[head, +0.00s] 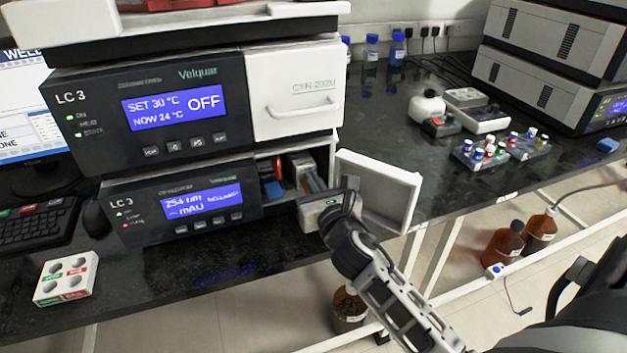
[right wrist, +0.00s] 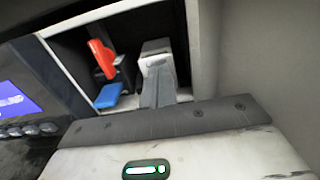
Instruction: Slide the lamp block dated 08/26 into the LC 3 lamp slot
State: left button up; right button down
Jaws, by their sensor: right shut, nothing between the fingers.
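The lower LC 3 unit (head: 190,205) has an open lamp bay (head: 327,150) at its right end, with its white door (head: 378,190) swung out. A pale grey block (right wrist: 155,46) sits inside the bay; it also shows in the head view (head: 297,160). I cannot read a date on it or tell if it is fully seated. My right gripper (right wrist: 158,78) is shut and empty, its fingers reaching into the bay right in front of this block. Whether they touch it is unclear. The gripper also shows in the head view (head: 312,182). My left gripper is not in view.
A red part (right wrist: 102,57) and a blue part (right wrist: 108,96) sit left of the block inside the bay. The open door stands close to the right of my gripper. A white box with round pads (head: 66,278) lies at the left. Vial racks (head: 500,150) stand further right.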

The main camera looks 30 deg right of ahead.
jog(key=shift+w, duration=0.1)
jog(key=shift+w+d, duration=0.2)
jog(key=shift+w, duration=0.5)
jog(key=shift+w+d+r, duration=0.1)
jog(key=shift+w+r, duration=0.1)
jog(key=shift+w, duration=0.05)
jog(key=shift+r, duration=0.1)
jog(key=shift+s, duration=0.1)
